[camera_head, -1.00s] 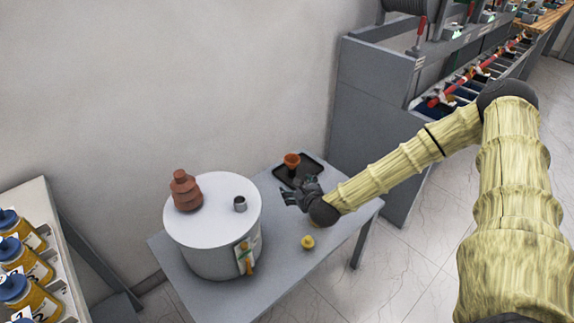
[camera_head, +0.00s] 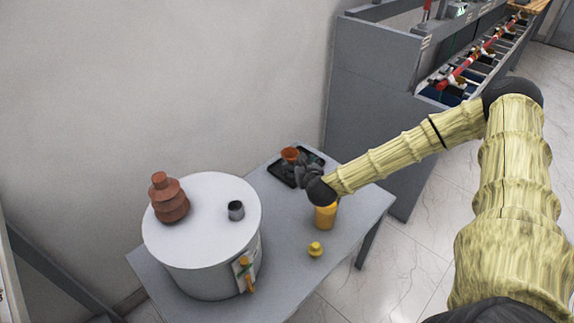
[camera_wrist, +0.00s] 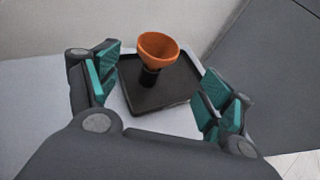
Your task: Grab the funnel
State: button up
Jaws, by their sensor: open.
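The funnel (camera_wrist: 158,48) has an orange cone and a dark lower part. It stands upright in a black tray (camera_wrist: 176,97) at the back of the table. It also shows in the head view (camera_head: 290,154), partly hidden by my gripper. My gripper (camera_wrist: 155,84) is open and empty, with its teal-padded fingers spread on either side of the funnel in the wrist view. The funnel lies ahead of the fingertips, and no contact shows. In the head view my gripper (camera_head: 300,172) is right at the near side of the tray.
A white-topped cylindrical tank (camera_head: 205,222) with a brown ribbed bushing (camera_head: 168,198) fills the table's left. A yellow container (camera_head: 326,215) and a small yellow knobbed piece (camera_head: 315,250) stand below my arm. A grey cabinet (camera_head: 375,115) and the wall bound the back.

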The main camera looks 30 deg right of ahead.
send_near(288, 153)
jog(key=w, duration=0.1)
jog(key=shift+p+x, duration=0.7)
jog(key=shift+x, duration=2.55)
jog(key=shift+s+d+f, duration=0.1)
jog(key=shift+d+f, duration=0.05)
jog(key=shift+f, duration=0.05)
jog(key=c, duration=1)
